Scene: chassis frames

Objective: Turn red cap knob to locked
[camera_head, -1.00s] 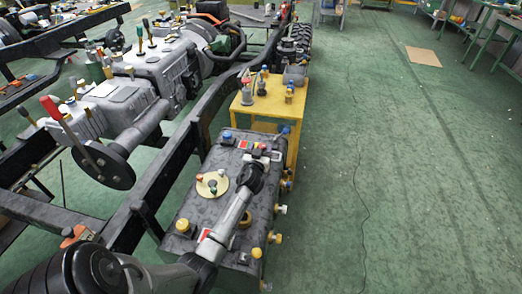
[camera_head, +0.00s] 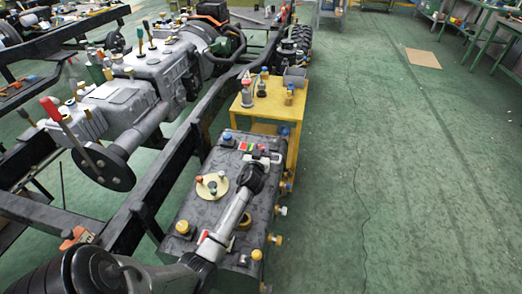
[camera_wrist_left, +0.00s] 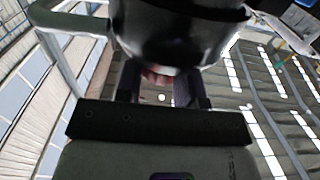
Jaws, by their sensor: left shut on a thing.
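The dark grey tank (camera_head: 205,212) stands beside the chassis rail, with knobs and caps on its top. My left gripper (camera_head: 262,154) reaches over its far right part and is shut on the red cap knob, mostly hidden by the gripper in the head view. In the left wrist view, a small reddish part of the knob (camera_wrist_left: 157,76) shows between the fingers of my left gripper (camera_wrist_left: 160,84), below a large dark round body. The knob's turn angle and any locked mark cannot be read. My right gripper is not in view.
Yellow caps (camera_head: 182,227) stick out around the tank. A yellow table (camera_head: 262,112) with small parts stands behind.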

